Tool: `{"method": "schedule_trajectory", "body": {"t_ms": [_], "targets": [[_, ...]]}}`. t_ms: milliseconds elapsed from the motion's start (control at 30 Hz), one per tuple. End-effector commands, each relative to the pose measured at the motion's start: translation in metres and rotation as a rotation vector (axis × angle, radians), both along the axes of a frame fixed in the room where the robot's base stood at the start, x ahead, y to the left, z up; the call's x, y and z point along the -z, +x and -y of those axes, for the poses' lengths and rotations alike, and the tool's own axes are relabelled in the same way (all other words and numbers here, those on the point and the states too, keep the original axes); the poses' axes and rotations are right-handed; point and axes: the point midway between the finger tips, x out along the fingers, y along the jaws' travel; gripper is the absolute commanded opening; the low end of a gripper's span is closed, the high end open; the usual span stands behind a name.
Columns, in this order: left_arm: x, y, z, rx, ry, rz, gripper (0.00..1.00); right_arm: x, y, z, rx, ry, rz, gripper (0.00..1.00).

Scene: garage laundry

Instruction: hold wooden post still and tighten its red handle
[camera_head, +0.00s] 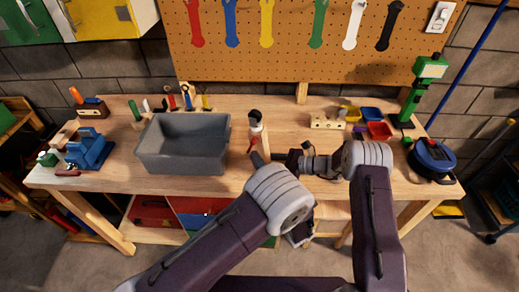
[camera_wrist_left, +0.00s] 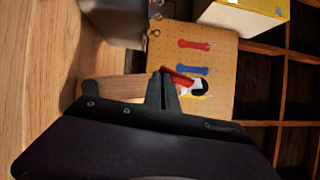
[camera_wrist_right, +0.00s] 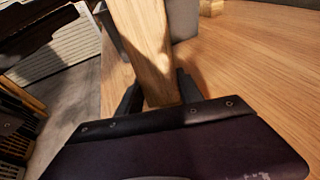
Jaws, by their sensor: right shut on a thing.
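The wooden post (camera_head: 264,137) stands upright near the front of the workbench, with a white and black top piece. Its red handle (camera_head: 252,142) sits on the left side of the post and shows in the left wrist view (camera_wrist_left: 178,77). My right gripper (camera_head: 297,161) is shut on the post from the right; the post runs between its fingers in the right wrist view (camera_wrist_right: 148,55). My left gripper (camera_head: 257,157) is just below the handle, its fingers close together with their tips at the handle's end. Whether they grip the handle is not clear.
A grey bin (camera_head: 185,145) stands left of the post, with a blue vise-like tool (camera_head: 88,149) further left. A wooden block (camera_head: 327,121), small coloured bins (camera_head: 379,130) and a blue round tool (camera_head: 433,158) lie right. A pegboard (camera_head: 285,55) hangs behind.

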Motion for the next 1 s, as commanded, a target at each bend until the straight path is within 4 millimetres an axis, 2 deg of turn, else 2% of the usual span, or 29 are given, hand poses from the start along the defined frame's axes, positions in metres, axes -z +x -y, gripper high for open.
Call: {"method": "schedule_trajectory", "body": {"t_ms": [500,1000], "targets": [[0.007,0.004,-0.013,-0.001,-0.002,-0.001,0.00,-0.001,0.000,0.000,-0.001,0.003,0.002,0.21],[0.008,0.005,-0.017,0.000,-0.002,-0.001,0.00,-0.001,0.000,0.000,-0.001,0.002,0.001,0.21]]}}
